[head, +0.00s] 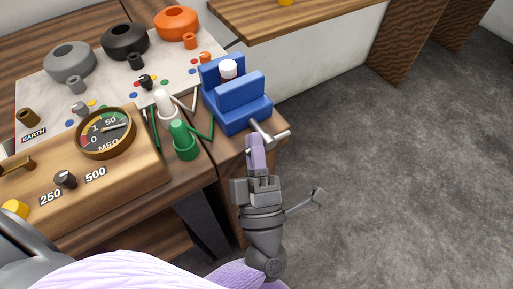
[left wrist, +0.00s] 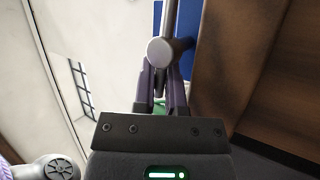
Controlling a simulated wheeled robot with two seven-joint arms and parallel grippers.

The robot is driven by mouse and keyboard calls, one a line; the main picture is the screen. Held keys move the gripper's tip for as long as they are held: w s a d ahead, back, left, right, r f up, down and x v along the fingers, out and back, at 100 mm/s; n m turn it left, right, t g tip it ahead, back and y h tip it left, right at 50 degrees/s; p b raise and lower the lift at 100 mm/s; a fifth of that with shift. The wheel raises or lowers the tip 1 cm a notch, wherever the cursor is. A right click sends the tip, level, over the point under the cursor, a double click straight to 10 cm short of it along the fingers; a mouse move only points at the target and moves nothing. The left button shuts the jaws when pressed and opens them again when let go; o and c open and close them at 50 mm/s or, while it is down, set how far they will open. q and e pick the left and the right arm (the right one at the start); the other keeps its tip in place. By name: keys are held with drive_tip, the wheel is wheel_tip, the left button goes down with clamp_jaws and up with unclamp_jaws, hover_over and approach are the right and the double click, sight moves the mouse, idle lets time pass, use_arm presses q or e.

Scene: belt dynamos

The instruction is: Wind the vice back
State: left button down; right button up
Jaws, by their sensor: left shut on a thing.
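The blue vice (head: 240,105) stands at the right corner of the wooden bench. A small white-topped, dark-red cylinder (head: 228,70) stands between its jaws; whether they touch it is hard to tell. A grey screw with a crossbar handle (head: 282,134) sticks out of its near side. My left gripper (head: 256,142) is shut on the vice handle at the near-left part of the crossbar. In the left wrist view the handle's round grey end (left wrist: 165,52) shows between the fingertips, partly hiding the rest. My right gripper is in neither view.
Left of the vice are a green holder (head: 184,145), a white holder (head: 166,103) and several thin rods. A wooden meter box (head: 80,165) and a panel with grey, black and orange rings lie further left. Grey floor (head: 400,180) is open to the right.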

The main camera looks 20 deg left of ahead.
use_arm(q)
drive_tip(key=shift+f+n+y+b, duration=0.25)
drive_tip(key=shift+n+y+b, duration=0.4)
drive_tip(key=shift+n, duration=0.35)
drive_tip(key=shift+y, duration=0.25)
drive_tip(key=c, duration=0.7)
unclamp_jaws()
drive_tip(key=shift+r, duration=0.1)
